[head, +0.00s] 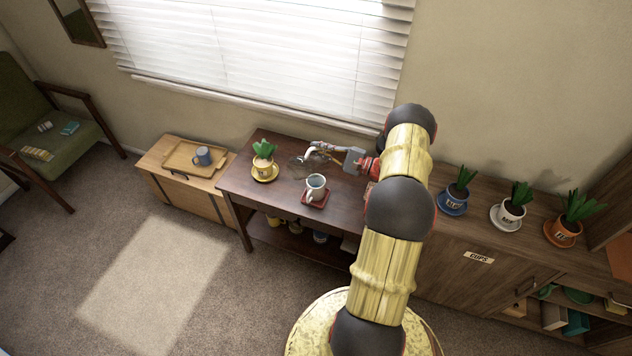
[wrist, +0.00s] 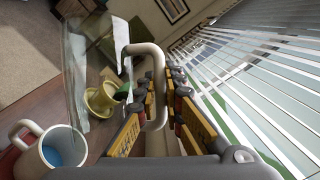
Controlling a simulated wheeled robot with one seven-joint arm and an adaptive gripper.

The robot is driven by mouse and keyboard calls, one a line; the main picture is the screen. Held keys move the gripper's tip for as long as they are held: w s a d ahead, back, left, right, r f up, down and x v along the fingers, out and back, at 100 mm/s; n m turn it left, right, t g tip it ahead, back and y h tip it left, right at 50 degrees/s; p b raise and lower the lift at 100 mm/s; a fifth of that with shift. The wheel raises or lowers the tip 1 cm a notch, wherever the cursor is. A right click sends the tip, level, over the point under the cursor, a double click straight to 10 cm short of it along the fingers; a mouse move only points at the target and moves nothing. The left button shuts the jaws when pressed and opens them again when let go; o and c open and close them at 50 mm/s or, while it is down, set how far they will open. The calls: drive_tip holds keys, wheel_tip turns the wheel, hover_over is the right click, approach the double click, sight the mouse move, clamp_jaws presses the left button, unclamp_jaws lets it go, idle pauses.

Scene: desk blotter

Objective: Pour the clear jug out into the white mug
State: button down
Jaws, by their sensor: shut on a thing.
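The clear jug (wrist: 76,75) is see-through with a cream handle (wrist: 158,90). My gripper (wrist: 160,98) is shut on that handle, with the jug's body off to the left in the wrist view. In the head view my gripper (head: 335,152) holds the jug (head: 299,160) over the back of the dark desk, behind the mug; its outline is faint and its tilt is hard to tell. The white mug (head: 316,189) stands upright on a red coaster (head: 315,201). In the wrist view the mug (wrist: 50,155) is at lower left, and blue shows inside it.
A plant in a yellow pot (head: 264,165) on a yellow saucer stands left of the mug. Several potted plants line the right-hand cabinet. The window blind (head: 250,60) is behind the desk.

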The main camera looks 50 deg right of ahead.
sight(312, 157)
drive_tip(key=shift+d+f+m+t+b, duration=0.2)
drive_tip(key=shift+d+m+t+b, duration=0.25)
drive_tip(key=shift+d+m, duration=0.55)
idle(1.4)
idle(0.9)
drive_tip(key=a+n, duration=0.1)
drive_tip(key=a+n+g+p, duration=0.1)
drive_tip(key=a, duration=0.1)
drive_tip(key=a+n, duration=0.2)
drive_tip(key=shift+w+r+g, duration=0.1)
drive_tip(key=shift+r+g, duration=0.25)
drive_tip(key=shift+r, duration=0.05)
drive_tip(key=shift+f, duration=0.15)
